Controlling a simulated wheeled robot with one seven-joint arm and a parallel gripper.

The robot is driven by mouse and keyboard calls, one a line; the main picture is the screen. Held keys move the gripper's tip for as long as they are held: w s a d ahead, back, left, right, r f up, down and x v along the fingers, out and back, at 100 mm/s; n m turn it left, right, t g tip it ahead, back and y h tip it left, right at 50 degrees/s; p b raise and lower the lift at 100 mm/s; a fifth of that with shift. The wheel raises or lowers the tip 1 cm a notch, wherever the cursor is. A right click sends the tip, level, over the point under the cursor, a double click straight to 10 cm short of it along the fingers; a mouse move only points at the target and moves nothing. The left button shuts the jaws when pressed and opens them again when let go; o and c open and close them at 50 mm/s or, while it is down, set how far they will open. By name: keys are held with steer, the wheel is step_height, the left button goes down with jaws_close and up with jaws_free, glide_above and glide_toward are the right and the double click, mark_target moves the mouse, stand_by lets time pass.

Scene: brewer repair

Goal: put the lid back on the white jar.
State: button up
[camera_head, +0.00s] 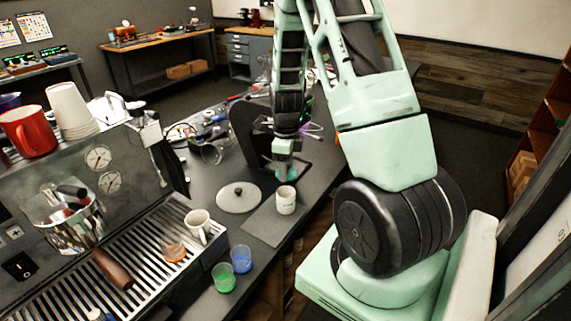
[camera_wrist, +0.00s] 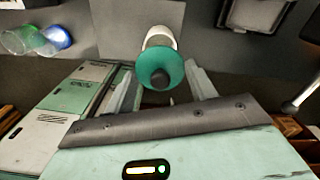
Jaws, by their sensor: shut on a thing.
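My gripper (camera_head: 284,166) is shut on a teal round lid (camera_wrist: 175,62) with a dark knob. In the wrist view the lid sits between the two fingers (camera_wrist: 161,78), knob facing the camera. The white jar (camera_head: 286,205) stands upright on a grey mat (camera_head: 262,226) near the counter's edge. In the head view the lid is just behind and above the jar. In the wrist view the lid covers most of the jar (camera_wrist: 158,34), whose pale side shows past the lid's far edge. I cannot tell the exact gap between them.
A grey disc with a small knob (camera_head: 238,196) lies left of the mat. A white mug (camera_head: 198,226), a green cup (camera_head: 223,277) and a blue cup (camera_head: 241,259) stand by the espresso machine (camera_head: 128,205). A black stand (camera_head: 248,136) and clutter are behind the gripper.

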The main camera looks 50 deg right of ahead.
step_height(320, 180, down, 6)
steer(key=b, duration=0.5)
steer(key=shift+f, duration=0.2)
steer(key=shift+p, duration=0.3)
stand_by(1.0)
steer(key=shift+f, duration=0.15)
stand_by(1.3)
steer(key=o, duration=1.5)
steer(key=shift+c, duration=0.2)
